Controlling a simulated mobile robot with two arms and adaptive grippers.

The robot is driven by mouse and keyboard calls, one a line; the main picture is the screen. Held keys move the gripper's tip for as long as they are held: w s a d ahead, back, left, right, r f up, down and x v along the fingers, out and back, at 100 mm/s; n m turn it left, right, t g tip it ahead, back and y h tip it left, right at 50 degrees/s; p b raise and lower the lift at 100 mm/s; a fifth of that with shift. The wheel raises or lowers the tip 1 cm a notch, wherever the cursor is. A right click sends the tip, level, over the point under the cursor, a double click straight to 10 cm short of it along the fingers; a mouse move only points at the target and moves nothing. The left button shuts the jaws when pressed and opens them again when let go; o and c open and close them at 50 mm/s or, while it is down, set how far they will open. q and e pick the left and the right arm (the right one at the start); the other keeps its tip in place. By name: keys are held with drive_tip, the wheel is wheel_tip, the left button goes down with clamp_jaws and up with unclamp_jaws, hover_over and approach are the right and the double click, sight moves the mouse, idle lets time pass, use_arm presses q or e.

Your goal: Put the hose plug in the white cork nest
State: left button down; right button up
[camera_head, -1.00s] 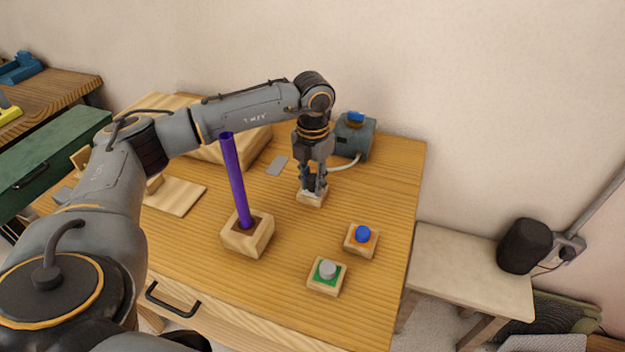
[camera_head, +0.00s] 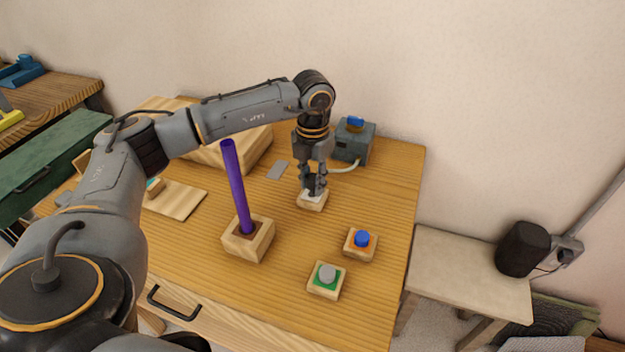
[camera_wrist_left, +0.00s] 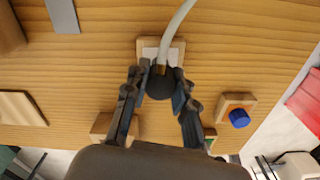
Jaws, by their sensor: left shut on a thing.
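My left gripper (camera_head: 314,190) points down at the white cork nest (camera_head: 304,203), a small wooden block with a white top. In the left wrist view my left gripper (camera_wrist_left: 160,88) is shut on the dark, round hose plug (camera_wrist_left: 160,84), one finger on each side. A pale hose runs from the plug to the top of that view. The white top of the nest (camera_wrist_left: 150,52) shows behind the plug, which overlaps its near part. I cannot tell whether the plug is seated or just above it. My right gripper is not in view.
A purple rod (camera_head: 237,185) stands in a wooden block (camera_head: 262,240) to the left. Blocks with a blue cork (camera_head: 362,239) and a grey cork (camera_head: 327,274) lie to the front right. A grey-green box (camera_head: 354,145) with the hose stands behind.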

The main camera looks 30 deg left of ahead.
sight(312, 177)
use_arm(q)
drive_tip(key=shift+f+b, duration=0.55)
drive_tip(key=shift+f, duration=0.25)
idle(0.4)
drive_tip(key=shift+r, duration=0.25)
drive_tip(key=shift+r+p, duration=0.55)
drive_tip(key=shift+r, duration=0.05)
drive_tip(key=shift+f+b, duration=0.6)
drive_tip(key=shift+f, duration=0.25)
idle(0.7)
drive_tip(key=c, duration=1.4)
unclamp_jaws()
drive_tip(key=shift+r+p, duration=3.75)
drive_tip(key=shift+r, duration=1.8)
